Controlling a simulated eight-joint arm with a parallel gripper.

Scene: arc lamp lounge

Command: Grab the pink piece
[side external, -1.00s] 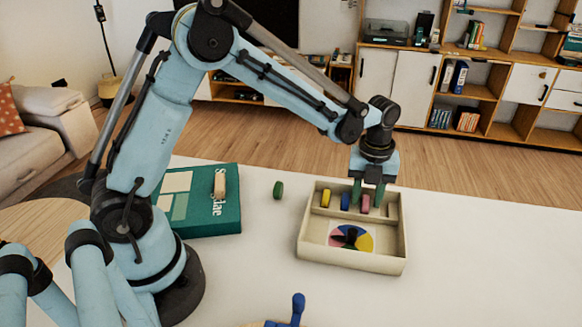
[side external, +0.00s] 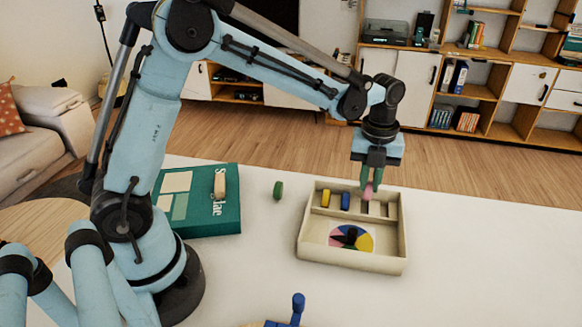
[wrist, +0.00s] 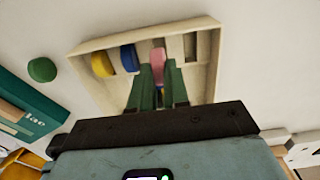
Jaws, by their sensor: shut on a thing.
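The pink piece (side external: 368,192) is between the fingertips of my gripper (side external: 371,184), held a little above the back row of slots in the cream box (side external: 301,248). In the wrist view the pink piece (wrist: 158,57) shows at the tips of my green fingers (wrist: 157,80), which are shut on it. Its lower part shows below the fingers in the side view.
A yellow piece (side external: 325,199) and a blue piece (side external: 345,201) stand in slots left of my gripper. The box holds a coloured spinner disc (side external: 362,240). A green piece (side external: 278,190) and a teal game box (side external: 205,226) with a tan piece (side external: 219,184) are to the left. The table right of the box is clear.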

